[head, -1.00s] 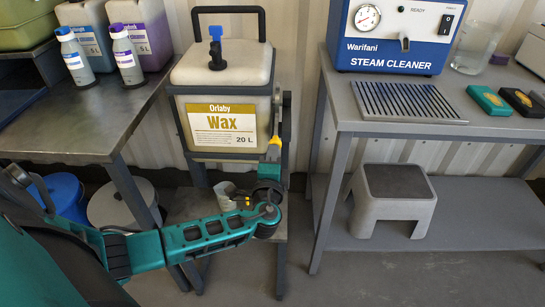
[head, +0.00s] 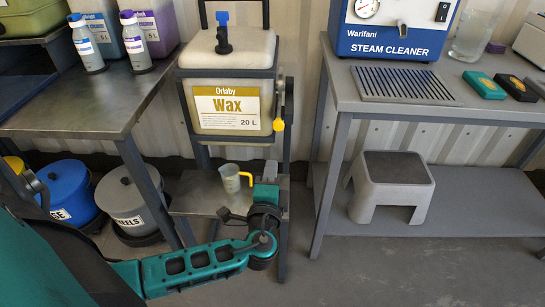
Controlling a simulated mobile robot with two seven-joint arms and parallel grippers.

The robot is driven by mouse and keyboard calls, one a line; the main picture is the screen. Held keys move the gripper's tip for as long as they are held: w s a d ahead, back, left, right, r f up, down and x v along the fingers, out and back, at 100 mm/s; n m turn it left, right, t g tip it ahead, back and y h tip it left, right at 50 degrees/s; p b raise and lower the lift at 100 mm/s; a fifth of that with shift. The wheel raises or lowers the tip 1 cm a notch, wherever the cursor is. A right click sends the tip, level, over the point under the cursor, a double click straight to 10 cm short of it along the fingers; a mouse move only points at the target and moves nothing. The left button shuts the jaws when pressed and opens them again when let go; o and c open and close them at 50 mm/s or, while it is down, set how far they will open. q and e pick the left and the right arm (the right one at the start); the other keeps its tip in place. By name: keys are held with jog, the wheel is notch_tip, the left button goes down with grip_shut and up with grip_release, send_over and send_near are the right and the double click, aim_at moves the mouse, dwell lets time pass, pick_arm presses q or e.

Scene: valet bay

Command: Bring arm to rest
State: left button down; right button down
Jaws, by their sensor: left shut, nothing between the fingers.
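My left arm comes in from the lower left. Its left gripper (head: 269,170) is shut and empty, pointing away from me over the right end of the low stand shelf, just right of the measuring jug. The fingertips are partly hidden by my own wrist. The clear measuring jug (head: 231,180) with a yellow handle stands upright on that shelf (head: 192,201), apart from the fingers as far as I can tell. Above it, the wax container (head: 228,62) sits in its stand, with a yellow-tipped lever (head: 279,125) at its right side. My right gripper is out of view.
At the left, a bench (head: 90,112) holds two spray bottles and larger jugs. Blue (head: 66,188) and grey (head: 124,196) buckets stand below. At the right, another bench (head: 345,97) carries the steam cleaner (head: 394,28). A step stool (head: 392,190) is on its lower shelf. Floor in front is clear.

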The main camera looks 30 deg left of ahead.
pick_arm(q)
jog(key=shift+s+d, duration=0.2)
jog(key=shift+s, duration=0.2)
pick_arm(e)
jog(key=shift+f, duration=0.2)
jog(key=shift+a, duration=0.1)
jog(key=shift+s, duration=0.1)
pick_arm(q)
jog(key=s+d+f+n+g+h+p, duration=0.3)
jog(key=s+d+f+g+h, duration=0.25)
jog(key=f, duration=0.25)
jog(key=s+d+r+n+h+p, duration=0.1)
jog(key=s+d+n+h+p, duration=0.2)
jog(key=s+d+n+h, duration=0.2)
jog(key=s+n, duration=0.1)
jog(key=s, duration=0.1)
jog(key=shift+s+r+n, duration=0.3)
jog(key=shift+r, duration=0.05)
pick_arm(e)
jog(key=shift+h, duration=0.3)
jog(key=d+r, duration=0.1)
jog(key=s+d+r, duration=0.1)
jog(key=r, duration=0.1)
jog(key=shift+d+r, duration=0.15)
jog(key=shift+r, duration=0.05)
pick_arm(q)
jog(key=shift+d, duration=0.1)
